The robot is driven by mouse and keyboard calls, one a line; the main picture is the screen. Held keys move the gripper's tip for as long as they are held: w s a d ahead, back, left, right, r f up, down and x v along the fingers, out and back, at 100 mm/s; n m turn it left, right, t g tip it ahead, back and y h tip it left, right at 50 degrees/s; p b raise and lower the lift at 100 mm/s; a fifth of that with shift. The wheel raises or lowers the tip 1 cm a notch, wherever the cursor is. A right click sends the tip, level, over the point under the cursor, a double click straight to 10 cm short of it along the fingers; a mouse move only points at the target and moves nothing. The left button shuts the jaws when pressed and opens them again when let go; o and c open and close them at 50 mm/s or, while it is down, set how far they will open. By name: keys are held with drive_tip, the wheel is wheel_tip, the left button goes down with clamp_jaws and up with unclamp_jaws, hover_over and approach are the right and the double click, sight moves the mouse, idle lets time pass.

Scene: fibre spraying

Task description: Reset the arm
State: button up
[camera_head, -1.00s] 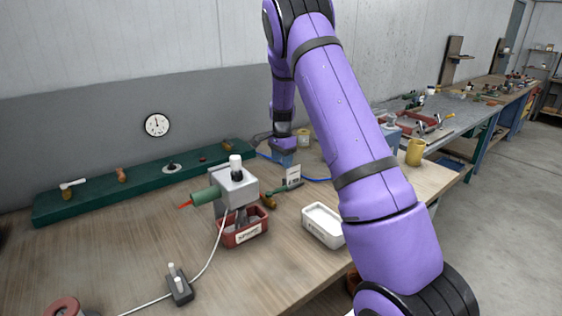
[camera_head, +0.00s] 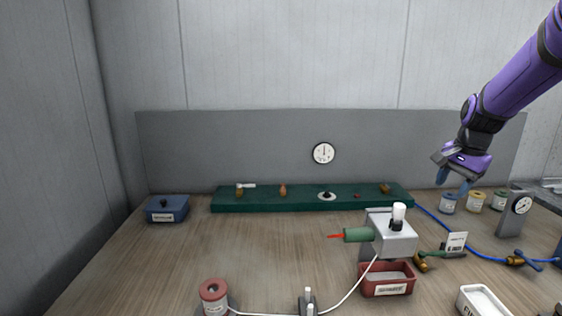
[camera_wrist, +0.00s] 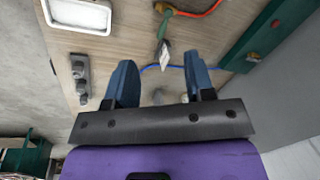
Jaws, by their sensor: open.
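My gripper (camera_head: 453,179) is at the right in the head view, at the end of my purple arm, above the back right of the wooden bench (camera_head: 180,265). Its two blue fingers point down and stand apart with nothing between them. In the wrist view my gripper (camera_wrist: 161,80) is also open and empty, with the bench below it. Several small jars, one of them blue-labelled (camera_head: 448,203), stand on the bench below and beside the fingers in the head view. I cannot tell the exact height of the fingers above them.
A grey device with a green nozzle (camera_head: 390,235) stands mid-right by a red tray (camera_head: 387,281). A white tray (camera_head: 483,301), a dial gauge (camera_head: 516,212) and a blue hose (camera_head: 480,248) are at the right. A green rack (camera_head: 300,202) lines the back. The bench's left middle is clear.

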drive_tip(key=s+a+r+n+t, duration=0.1)
drive_tip(key=s+a+r+n, duration=0.25)
drive_tip(key=s, duration=0.35)
drive_tip(key=s+a+r+n+t, duration=0.1)
drive_tip(key=s+a+r+n, duration=0.1)
drive_tip(key=s+a+r, duration=0.4)
drive_tip(key=s+a+f+n+t, duration=0.1)
drive_tip(key=s+n, duration=0.5)
drive_tip(key=s, duration=1.1)
drive_tip(key=shift+a+h, duration=0.4)
drive_tip(key=shift+a, duration=0.05)
